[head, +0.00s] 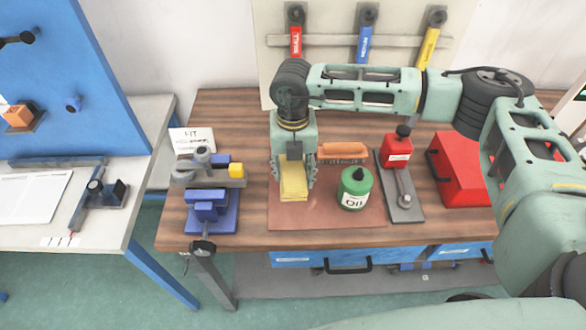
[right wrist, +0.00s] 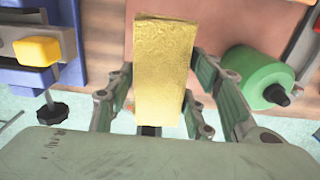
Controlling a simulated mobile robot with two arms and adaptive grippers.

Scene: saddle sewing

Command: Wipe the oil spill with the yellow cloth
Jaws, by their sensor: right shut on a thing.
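The yellow cloth (head: 293,186) is a folded block held in my right gripper (head: 293,180), which points down over the left part of the brown mat (head: 330,214). In the right wrist view the cloth (right wrist: 163,70) sits between the fingers of the right gripper (right wrist: 160,105). I cannot tell whether the cloth touches the mat. The green oil can (head: 355,188) stands on the mat to the right of the gripper. No oil spill can be made out; the cloth and gripper hide part of the mat. My left gripper is not in view.
A blue vise (head: 208,200) with a yellow block stands left of the mat. An orange-handled brush (head: 342,150) lies behind the can. A red bottle (head: 397,150) on a grey plate (head: 403,208) and a red toolbox (head: 462,165) stand to the right. The mat's front is clear.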

